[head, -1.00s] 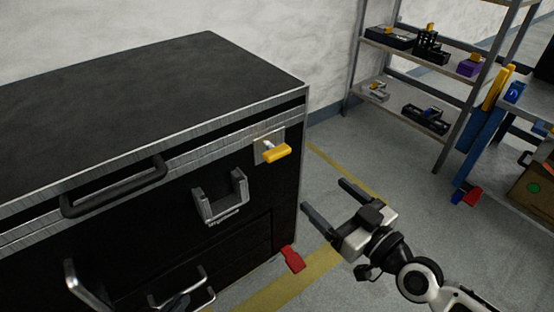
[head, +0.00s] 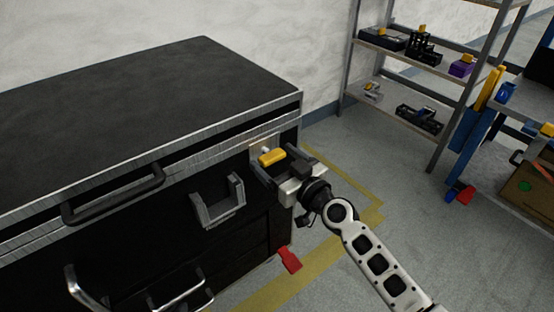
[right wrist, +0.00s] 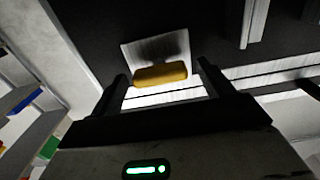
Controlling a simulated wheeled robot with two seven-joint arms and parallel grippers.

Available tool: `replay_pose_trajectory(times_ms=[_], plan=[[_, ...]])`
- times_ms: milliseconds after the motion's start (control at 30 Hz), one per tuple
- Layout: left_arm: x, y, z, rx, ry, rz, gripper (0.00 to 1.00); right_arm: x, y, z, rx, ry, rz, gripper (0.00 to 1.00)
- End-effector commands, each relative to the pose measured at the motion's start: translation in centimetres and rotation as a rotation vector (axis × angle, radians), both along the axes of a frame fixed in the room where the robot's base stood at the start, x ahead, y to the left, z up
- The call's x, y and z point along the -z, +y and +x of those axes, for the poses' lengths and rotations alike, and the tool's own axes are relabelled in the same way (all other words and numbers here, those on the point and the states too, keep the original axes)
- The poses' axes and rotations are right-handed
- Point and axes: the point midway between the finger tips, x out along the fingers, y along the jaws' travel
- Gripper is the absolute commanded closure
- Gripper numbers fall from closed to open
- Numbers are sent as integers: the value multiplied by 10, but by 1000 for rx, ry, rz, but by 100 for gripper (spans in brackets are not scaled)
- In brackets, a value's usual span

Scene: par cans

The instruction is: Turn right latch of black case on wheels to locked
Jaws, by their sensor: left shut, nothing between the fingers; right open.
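The black case (head: 140,85) with metal edging stands at the left in the head view. Its right latch has a yellow handle (head: 271,158) on a light metal plate near the case's right front corner. The handle lies roughly crosswise and shows in the right wrist view (right wrist: 160,75) in front of its plate. My right gripper (head: 275,163) is open at the latch, one finger on each side of the handle. In the wrist view, gaps show between the handle and both fingers, so contact is not visible. I do not make out my left gripper.
A dark bar handle (head: 115,193) and a grey metal bracket (head: 218,202) stick out from the case front. A red piece (head: 289,259) is low at its right edge. Shelving (head: 400,55) and a blue-framed bench (head: 480,135) stand right. The floor between is clear.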

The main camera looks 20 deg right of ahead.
Motion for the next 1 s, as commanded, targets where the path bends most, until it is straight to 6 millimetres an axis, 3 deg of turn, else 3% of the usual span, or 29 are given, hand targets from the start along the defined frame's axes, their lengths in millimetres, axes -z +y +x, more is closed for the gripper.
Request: replay_pose_trajectory(times_ms=[233,400,767,1000], plan=[[0,0,0,0,0,0,100,0,0,0,0,0,0,23],[0,0,0,0,-1,0,100,0,0,0,0,0,-1,65],[0,0,1,-1,-2,-2,100,0,0,0,0,15,37,65],[-1,-1,1,-2,-9,-5,100,1,-1,0,-1,63,172,65]])
